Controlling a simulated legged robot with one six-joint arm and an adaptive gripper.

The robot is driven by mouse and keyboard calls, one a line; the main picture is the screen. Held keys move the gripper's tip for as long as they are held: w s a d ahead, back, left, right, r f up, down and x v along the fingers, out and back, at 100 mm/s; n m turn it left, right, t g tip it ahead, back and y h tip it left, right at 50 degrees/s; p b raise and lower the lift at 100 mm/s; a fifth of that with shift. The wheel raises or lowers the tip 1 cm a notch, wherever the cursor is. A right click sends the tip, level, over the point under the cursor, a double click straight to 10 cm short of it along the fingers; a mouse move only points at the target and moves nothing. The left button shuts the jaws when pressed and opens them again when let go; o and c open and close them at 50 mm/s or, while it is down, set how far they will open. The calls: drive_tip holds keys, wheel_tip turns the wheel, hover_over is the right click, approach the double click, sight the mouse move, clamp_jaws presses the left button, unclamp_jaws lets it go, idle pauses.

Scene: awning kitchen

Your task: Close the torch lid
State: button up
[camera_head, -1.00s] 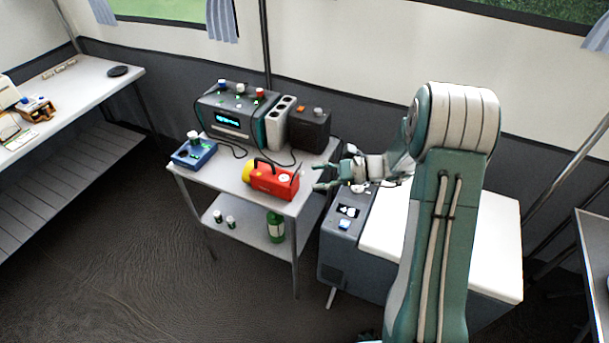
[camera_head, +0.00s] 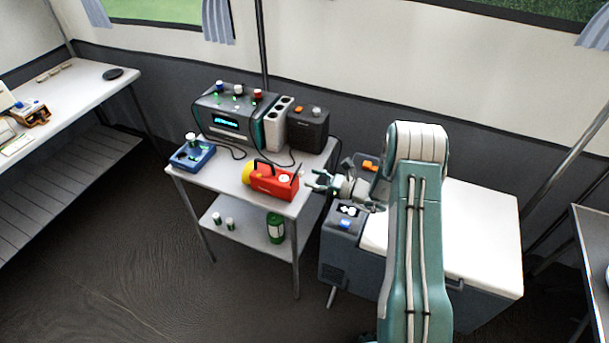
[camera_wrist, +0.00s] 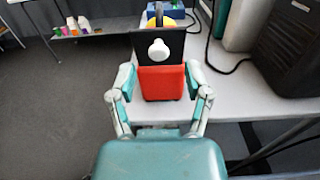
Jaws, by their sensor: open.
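The red torch (camera_head: 272,183) lies on the table, its yellow head (camera_head: 248,173) to the left and a black handle on top. In the wrist view its red rear end (camera_wrist: 160,84) faces me. Above that end stands a black flat panel (camera_wrist: 147,45) with a white round knob; it looks like the lid, raised. My gripper (camera_head: 317,182) is at the torch's right end in the head view. In the wrist view the open gripper (camera_wrist: 160,80) has one finger on each side of the red end, holding nothing. Finger contact with the torch cannot be told.
The table (camera_head: 215,181) also bears a blue device (camera_head: 193,156), a grey console (camera_head: 232,117) and a dark box (camera_head: 308,129) behind the torch. Cables run behind the torch. A white-topped chest (camera_head: 480,235) stands to the right, under my arm. A green canister is on the lower shelf.

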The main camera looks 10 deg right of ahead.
drive_tip(key=shift+x, duration=1.6)
clamp_jaws()
